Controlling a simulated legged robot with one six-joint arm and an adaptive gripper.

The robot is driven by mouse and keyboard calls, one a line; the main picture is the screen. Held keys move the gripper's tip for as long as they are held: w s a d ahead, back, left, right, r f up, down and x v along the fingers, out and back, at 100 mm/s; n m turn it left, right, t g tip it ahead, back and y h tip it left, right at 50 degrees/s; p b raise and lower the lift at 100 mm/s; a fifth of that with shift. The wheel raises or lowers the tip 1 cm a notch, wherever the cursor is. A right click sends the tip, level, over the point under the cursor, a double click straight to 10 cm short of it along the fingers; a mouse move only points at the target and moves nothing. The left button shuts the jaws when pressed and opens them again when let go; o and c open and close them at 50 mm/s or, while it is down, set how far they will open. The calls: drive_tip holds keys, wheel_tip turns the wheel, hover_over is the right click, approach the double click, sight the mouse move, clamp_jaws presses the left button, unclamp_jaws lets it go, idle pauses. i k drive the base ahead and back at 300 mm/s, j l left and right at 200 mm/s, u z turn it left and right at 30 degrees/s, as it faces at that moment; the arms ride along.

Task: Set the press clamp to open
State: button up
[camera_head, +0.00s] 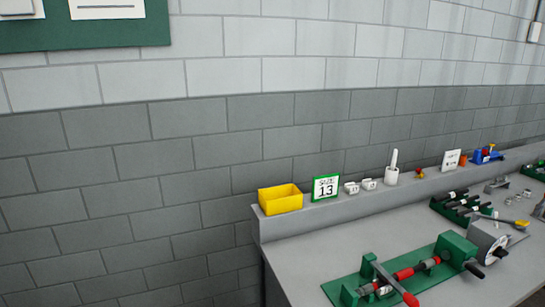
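A green bench fixture (342,289) lies on the grey bench top at the lower right. It has a long flat plate, an upright green block (455,249) and red and metal parts in line between its ends. A grey lever with a red grip (410,299) lies slantwise across its front end. This fixture looks like the press with its clamp, but no label shows this. I cannot tell whether the clamp is open or shut. A grey round-faced unit (489,242) stands at its right end. My gripper is not in view.
The grey bench (300,252) has a raised back ledge. On the ledge are a yellow bin (280,199), a green-framed sign reading 13 (326,188), small white blocks and a white holder (392,176). Dark-handled tools (456,207) lie behind the fixture. Wall is behind.

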sight(383, 275)
drive_tip(key=l+u, duration=0.15)
drive_tip(key=l, duration=0.4)
drive_tip(key=k+l+u, duration=0.15)
drive_tip(key=l, duration=0.45)
drive_tip(key=l+u, duration=0.15)
drive_tip(key=l, duration=0.4)
drive_tip(key=k+l+u, duration=0.15)
drive_tip(key=l, duration=0.4)
